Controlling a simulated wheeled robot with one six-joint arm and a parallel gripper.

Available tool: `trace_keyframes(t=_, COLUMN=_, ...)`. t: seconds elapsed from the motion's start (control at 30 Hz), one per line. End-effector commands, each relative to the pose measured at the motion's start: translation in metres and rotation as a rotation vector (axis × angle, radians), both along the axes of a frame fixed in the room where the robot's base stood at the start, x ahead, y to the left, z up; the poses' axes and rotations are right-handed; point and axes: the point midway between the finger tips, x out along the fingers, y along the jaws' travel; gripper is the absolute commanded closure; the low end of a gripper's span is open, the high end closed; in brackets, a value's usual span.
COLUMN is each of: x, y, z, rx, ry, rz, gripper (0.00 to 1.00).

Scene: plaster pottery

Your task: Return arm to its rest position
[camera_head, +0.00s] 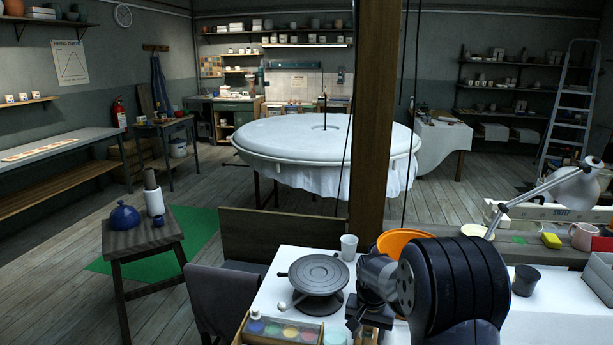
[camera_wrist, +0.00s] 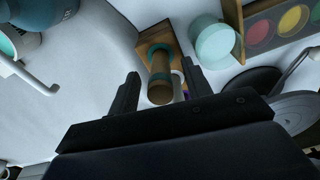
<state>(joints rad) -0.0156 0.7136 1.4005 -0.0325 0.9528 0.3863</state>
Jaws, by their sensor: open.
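My arm (camera_head: 450,285) rises at the front right of the white-topped workbench in the head view. My gripper (camera_head: 368,318) hangs low over the bench, just right of a dark round turntable (camera_head: 314,272). In the wrist view my gripper (camera_wrist: 160,76) is open, its two dark fingers apart. A wooden cylinder with teal bands (camera_wrist: 161,75) shows in the gap between the fingers, on or before a small wooden block. I see no finger touching it, and its depth is hard to tell. The lower part of the wrist view is filled by my gripper's dark body.
A thick wooden post (camera_head: 372,110) stands just behind my gripper. Close by are an orange bowl (camera_head: 402,242), a white cup (camera_head: 349,246), a dark cup (camera_head: 526,280) and a desk lamp (camera_head: 575,188). A paint box (camera_head: 283,330) lies at the front.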

Motion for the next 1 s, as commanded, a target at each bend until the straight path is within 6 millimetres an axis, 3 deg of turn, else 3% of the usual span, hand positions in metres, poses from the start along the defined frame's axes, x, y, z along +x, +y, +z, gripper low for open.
trace_keyframes(t=0.1, x=0.000, y=0.000, z=-0.011, rx=-0.001, ry=0.001, rz=0.000, gripper=0.53)
trace_keyframes(t=0.23, x=0.001, y=0.000, z=-0.004, rx=0.000, ry=-0.001, rz=0.000, gripper=0.53)
trace_keyframes(t=0.77, x=0.001, y=0.000, z=-0.010, rx=0.000, ry=0.000, rz=0.000, gripper=0.53)
trace_keyframes(t=1.0, x=0.000, y=0.001, z=0.023, rx=0.000, ry=-0.006, rz=0.000, gripper=0.53)
